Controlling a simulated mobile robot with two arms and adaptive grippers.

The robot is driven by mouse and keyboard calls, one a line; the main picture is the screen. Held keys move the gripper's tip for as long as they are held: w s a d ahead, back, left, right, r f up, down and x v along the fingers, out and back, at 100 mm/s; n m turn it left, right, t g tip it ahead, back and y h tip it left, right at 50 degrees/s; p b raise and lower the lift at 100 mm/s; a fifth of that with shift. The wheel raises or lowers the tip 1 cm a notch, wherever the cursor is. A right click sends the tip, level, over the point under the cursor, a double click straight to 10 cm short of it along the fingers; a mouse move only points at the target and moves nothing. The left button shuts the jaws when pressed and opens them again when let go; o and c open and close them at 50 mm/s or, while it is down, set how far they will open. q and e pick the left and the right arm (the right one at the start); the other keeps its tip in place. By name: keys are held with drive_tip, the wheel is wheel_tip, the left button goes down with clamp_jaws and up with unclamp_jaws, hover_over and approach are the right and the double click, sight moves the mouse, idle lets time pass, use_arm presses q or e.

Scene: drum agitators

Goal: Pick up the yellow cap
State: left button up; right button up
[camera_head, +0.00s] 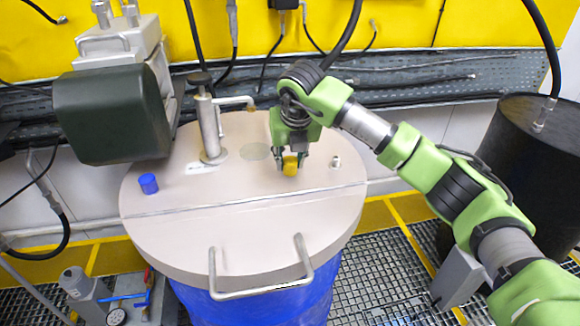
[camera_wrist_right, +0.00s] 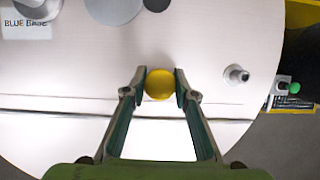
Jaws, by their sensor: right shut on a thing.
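The yellow cap (camera_head: 290,166) is at the lid of the blue drum, right of the lid's centre. My right gripper (camera_head: 289,163) points down over the lid with its fingers on both sides of the cap. In the right wrist view the round yellow cap (camera_wrist_right: 159,84) sits between the two fingertips (camera_wrist_right: 160,87), and the gripper is shut on it. I cannot tell whether the cap still touches the lid. My left gripper is not in view.
The beige drum lid (camera_head: 240,230) carries a blue cap (camera_head: 148,183), a metal post with a handle (camera_head: 209,125) and a small metal fitting (camera_head: 336,162). A dark green motor housing (camera_head: 112,115) overhangs the lid's left. A black drum (camera_head: 520,140) stands at the right.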

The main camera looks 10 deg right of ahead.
drive_tip(key=s+a+r+b, duration=0.7)
drive_tip(key=s+a+r, duration=0.2)
drive_tip(key=s+r, duration=0.2)
drive_tip(key=shift+r+b, duration=0.35)
drive_tip(key=shift+b, duration=0.05)
drive_tip(key=shift+w, duration=0.1)
drive_tip(key=w+d+p, duration=0.3)
drive_tip(key=w+d, duration=0.3)
drive_tip(key=d, duration=0.5)
drive_tip(key=w+d+p, duration=0.4)
drive_tip(key=w+d, duration=0.2)
drive_tip(key=d, duration=0.4)
drive_tip(key=f+b, duration=0.4)
drive_tip(key=f, duration=0.1)
drive_tip(key=f+b, duration=0.2)
drive_tip(key=shift+w+d+f, duration=0.1)
drive_tip(key=shift+d+f, duration=0.2)
drive_tip(key=shift+f, duration=0.05)
drive_tip(key=shift+f+b, duration=0.35)
drive_tip(key=shift+f, duration=0.2)
